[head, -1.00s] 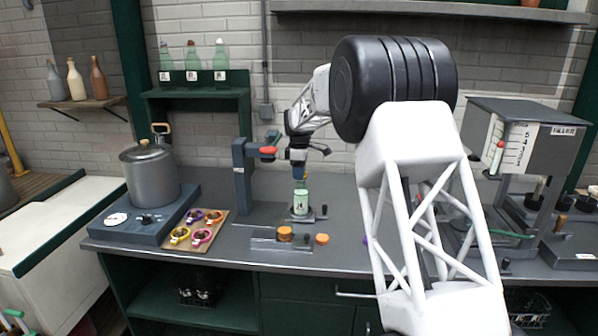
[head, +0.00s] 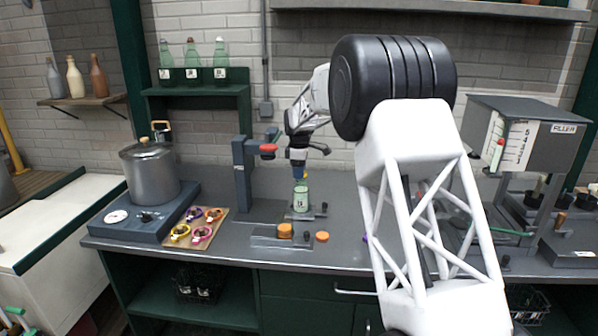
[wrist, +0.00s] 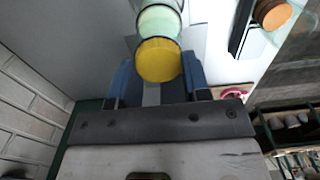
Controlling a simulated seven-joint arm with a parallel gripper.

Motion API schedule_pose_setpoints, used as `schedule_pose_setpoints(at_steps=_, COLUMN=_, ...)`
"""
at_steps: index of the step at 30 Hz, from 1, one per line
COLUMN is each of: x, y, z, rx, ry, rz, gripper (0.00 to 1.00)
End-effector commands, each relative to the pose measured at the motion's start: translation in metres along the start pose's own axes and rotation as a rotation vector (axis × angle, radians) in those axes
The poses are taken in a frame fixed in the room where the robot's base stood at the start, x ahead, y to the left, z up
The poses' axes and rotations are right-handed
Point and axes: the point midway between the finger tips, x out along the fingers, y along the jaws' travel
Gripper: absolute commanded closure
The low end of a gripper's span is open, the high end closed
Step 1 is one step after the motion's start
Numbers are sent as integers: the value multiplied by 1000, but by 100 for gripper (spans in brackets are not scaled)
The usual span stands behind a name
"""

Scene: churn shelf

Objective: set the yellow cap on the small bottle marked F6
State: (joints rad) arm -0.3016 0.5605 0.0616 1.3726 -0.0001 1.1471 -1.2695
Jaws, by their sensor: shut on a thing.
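The small bottle (head: 301,200), pale green with a white label, stands upright in a low holder on the bench. I cannot read its mark. My gripper (head: 299,174) is directly above its neck, pointing down. In the wrist view the yellow cap (wrist: 159,61) sits between the blue fingers of my gripper (wrist: 158,78), which are shut on it. The bottle's pale green body (wrist: 158,19) shows just beyond the cap. The cap hides the bottle's mouth, so I cannot tell whether they touch.
A dark post with a red-tipped arm (head: 268,148) stands close left of the gripper. Orange discs (head: 285,230) lie in front. A board with coloured rings (head: 198,228) and a grey pot (head: 150,176) are left. The filler (head: 525,135) is right.

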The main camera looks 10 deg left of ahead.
Motion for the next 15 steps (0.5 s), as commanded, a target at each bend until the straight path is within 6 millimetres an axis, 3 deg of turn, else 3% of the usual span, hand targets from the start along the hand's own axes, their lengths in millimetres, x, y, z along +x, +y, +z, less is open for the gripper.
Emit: schedule_pose_setpoints(at_steps=15, x=5, y=0, z=0, rx=0, ry=0, rz=1, gripper=78)
